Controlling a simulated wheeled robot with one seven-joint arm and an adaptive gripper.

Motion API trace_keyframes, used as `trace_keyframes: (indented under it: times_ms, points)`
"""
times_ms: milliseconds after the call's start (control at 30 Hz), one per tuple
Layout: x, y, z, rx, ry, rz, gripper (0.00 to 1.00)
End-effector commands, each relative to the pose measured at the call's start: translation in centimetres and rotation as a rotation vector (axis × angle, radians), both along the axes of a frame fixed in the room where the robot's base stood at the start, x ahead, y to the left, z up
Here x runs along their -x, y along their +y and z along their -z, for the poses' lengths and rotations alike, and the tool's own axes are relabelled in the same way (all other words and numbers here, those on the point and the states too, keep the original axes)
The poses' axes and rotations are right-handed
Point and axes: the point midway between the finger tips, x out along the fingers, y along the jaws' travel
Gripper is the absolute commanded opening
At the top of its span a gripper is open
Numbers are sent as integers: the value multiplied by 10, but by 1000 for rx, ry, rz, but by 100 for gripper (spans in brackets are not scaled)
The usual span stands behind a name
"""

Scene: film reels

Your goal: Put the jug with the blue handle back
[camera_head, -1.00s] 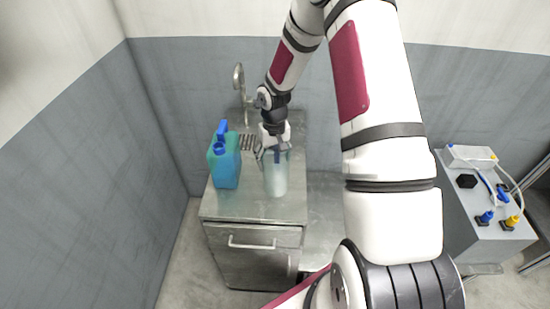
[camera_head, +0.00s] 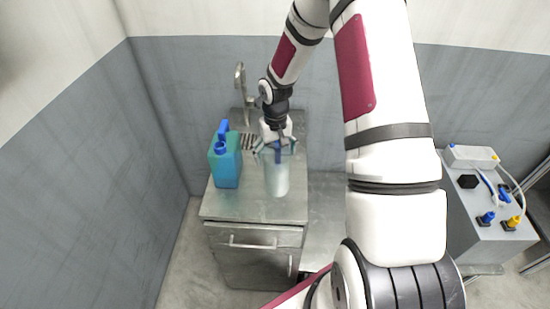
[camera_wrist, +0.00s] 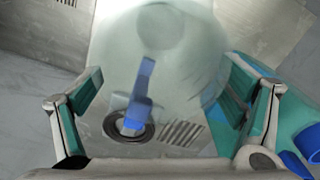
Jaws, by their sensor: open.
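The clear, pale jug (camera_head: 277,180) stands on the steel counter, right of the teal canister. Its blue handle (camera_head: 277,151) is at the top of the jug, facing my gripper (camera_head: 276,147). In the wrist view the jug (camera_wrist: 180,40) and blue handle (camera_wrist: 143,90) lie between my two spread teal fingers. My gripper is open, with a finger on either side of the handle and gaps visible. Whether a finger touches the jug's body, I cannot tell.
A teal canister with a blue cap (camera_head: 226,166) stands close on the left. A tap (camera_head: 240,82) rises behind, near a slotted drain (camera_head: 248,141). The steel counter (camera_head: 240,207) is bare in front. A grey box with cables (camera_head: 482,200) stands far right.

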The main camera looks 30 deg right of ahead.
Motion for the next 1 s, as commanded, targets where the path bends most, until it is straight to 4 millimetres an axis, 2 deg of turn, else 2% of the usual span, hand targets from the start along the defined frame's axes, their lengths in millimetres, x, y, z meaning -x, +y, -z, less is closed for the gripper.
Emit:
trace_keyframes:
  times_ms: [300, 500, 667, 767, 867, 1000]
  points:
    - [-1, 0, -66, 2, -5, 1, 89]
    - [0, 0, -94, 1, -2, 0, 89]
    - [1, 2, -107, 4, -4, -3, 89]
    - [5, 7, -126, 23, -17, -16, 89]
    - [15, 17, -158, 57, -45, -38, 89]
    - [39, 37, -211, 105, -99, -68, 89]
